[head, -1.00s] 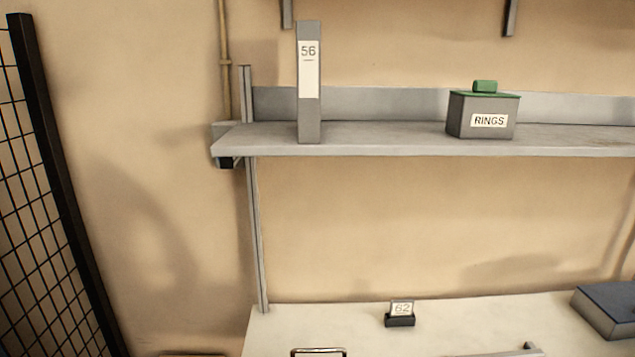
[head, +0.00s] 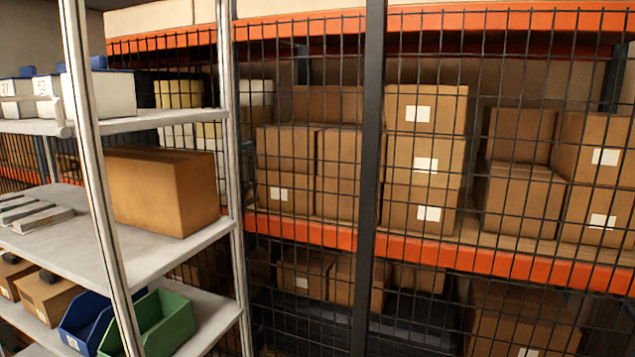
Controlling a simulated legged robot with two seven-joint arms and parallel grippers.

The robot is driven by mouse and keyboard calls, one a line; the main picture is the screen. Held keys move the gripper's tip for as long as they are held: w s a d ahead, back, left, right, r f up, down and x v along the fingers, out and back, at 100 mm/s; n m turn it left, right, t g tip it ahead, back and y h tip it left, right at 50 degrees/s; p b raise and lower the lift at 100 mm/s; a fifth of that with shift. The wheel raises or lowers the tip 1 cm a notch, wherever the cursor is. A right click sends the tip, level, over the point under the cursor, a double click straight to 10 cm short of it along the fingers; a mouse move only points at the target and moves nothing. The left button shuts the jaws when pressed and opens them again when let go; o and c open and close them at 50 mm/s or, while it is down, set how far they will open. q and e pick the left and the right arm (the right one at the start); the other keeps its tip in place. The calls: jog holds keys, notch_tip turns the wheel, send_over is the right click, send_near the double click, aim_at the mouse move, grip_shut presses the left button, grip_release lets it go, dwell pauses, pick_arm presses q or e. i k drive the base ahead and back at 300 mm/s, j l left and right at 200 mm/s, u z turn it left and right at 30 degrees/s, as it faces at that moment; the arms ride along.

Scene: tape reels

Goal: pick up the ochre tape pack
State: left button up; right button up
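I cannot make out anything that is surely the ochre tape pack. A plain orange-brown box (head: 165,190) sits on the middle level of the grey shelf rack at the left; I cannot tell whether it is the pack or a carton. Neither of my grippers is in view.
The grey rack (head: 150,262) also holds white boxes (head: 108,93), flat grey items (head: 35,218), a blue bin (head: 85,318) and a green bin (head: 163,322). A black wire mesh (head: 369,180) stands before orange-beamed shelving (head: 420,248) with several cardboard boxes (head: 424,160).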

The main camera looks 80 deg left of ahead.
aim_at(30, 224)
jog(key=u, duration=2.55)
